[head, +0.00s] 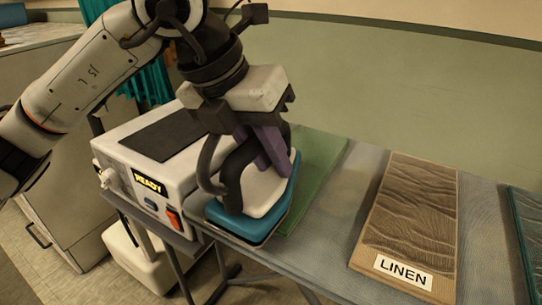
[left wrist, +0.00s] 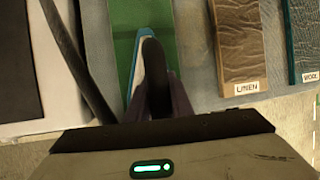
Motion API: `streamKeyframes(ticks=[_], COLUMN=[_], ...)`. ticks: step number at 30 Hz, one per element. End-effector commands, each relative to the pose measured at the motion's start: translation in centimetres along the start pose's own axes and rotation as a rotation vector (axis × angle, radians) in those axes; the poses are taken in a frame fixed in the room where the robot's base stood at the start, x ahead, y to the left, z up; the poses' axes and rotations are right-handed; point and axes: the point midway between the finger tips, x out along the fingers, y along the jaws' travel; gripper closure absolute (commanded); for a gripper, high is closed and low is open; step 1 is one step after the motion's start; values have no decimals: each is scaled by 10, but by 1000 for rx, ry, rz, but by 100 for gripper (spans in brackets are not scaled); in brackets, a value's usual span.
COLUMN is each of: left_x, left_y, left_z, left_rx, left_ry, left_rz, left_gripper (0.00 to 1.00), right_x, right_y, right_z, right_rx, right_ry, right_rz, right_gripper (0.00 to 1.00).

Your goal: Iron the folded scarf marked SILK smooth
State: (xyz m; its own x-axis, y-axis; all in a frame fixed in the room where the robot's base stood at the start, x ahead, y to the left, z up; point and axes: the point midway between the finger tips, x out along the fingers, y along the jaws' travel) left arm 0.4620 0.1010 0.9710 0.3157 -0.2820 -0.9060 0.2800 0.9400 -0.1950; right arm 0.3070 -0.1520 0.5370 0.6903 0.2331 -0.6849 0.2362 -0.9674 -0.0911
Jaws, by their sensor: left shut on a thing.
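My left gripper (head: 270,152) is shut on the dark handle of an iron (head: 270,192) with a white body and a teal lower part. In the left wrist view the iron (left wrist: 136,78) lies over a green folded cloth (left wrist: 124,32). In the head view the green cloth (head: 318,170) shows behind and right of the iron, and its visible part looks smooth. No SILK label is readable; the near end of the green cloth is hidden by the iron. I cannot tell whether the iron touches the cloth. My right gripper is not in view.
A brown wrinkled scarf labelled LINEN (head: 412,215) lies to the right on the grey board (head: 335,230). A teal cloth (head: 525,225) is at the right edge; its label reads WOOL in the left wrist view. A white station (head: 135,172) showing READY stands left of the iron.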

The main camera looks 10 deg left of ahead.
Motion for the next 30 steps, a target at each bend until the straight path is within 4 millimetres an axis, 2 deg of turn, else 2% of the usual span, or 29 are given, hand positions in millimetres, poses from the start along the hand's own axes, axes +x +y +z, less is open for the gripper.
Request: streamKeyframes(ticks=[3,5,17,24,30], left_x=[-7,-22,-49,-66,-74], left_y=[-2,-6,-12,-17,-19], left_z=[3,9,21,29,32], left_rx=[1,3,5,6,7], left_ry=[-2,-6,-5,-5,-4], left_rz=[-2,-4,-5,-6,-6], left_gripper=[100,100,100,100,100], right_x=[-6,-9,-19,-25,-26], right_y=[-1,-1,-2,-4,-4], right_z=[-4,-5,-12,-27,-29], right_rx=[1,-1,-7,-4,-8], right_ry=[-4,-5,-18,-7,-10], right_rz=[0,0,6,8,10], right_gripper=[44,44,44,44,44])
